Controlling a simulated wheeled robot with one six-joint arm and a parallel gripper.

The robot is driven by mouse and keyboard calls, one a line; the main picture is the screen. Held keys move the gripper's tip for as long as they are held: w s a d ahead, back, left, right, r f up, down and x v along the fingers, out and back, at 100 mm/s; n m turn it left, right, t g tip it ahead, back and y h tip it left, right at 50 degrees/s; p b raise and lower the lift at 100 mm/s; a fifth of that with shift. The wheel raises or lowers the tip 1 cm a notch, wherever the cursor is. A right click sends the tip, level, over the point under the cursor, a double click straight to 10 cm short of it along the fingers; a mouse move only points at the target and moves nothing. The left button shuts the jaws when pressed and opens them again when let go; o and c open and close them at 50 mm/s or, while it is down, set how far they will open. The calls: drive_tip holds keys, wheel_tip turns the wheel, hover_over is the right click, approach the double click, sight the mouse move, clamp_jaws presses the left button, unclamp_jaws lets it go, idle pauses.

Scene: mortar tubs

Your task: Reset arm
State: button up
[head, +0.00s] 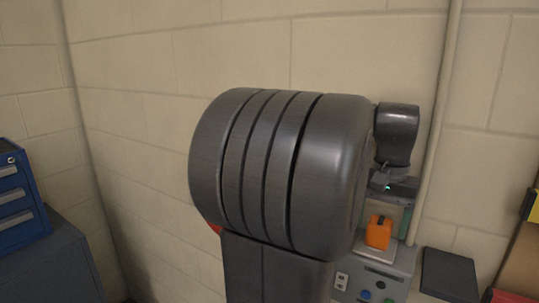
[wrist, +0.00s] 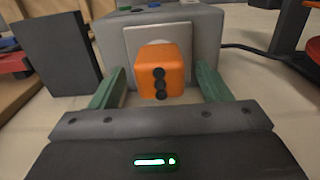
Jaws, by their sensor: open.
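My gripper (wrist: 160,72) is open, with its two green fingers spread to the left and right of an orange block (wrist: 158,66) in the wrist view. The block has a row of black round marks on its face, and gaps show between it and both fingers. It sits on a pale plate (wrist: 133,38) on a grey machine (wrist: 198,22). In the head view the orange block (head: 378,232) shows just below my gripper, at the lower right. My large dark arm link fills the middle of that view and hides part of the machine.
A dark panel (wrist: 60,58) stands left of the machine in the wrist view. A blue drawer cabinet (head: 18,195) is at the left in the head view. A pale block wall (head: 150,60) and a vertical pipe (head: 440,100) are behind my arm.

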wheel_tip(320, 180, down, 2)
drive_tip(key=shift+f, duration=0.1)
drive_tip(key=shift+p, duration=0.35)
drive_tip(key=shift+b, duration=0.5)
drive_tip(key=shift+r+b, duration=0.25)
drive_tip(key=shift+b, duration=0.15)
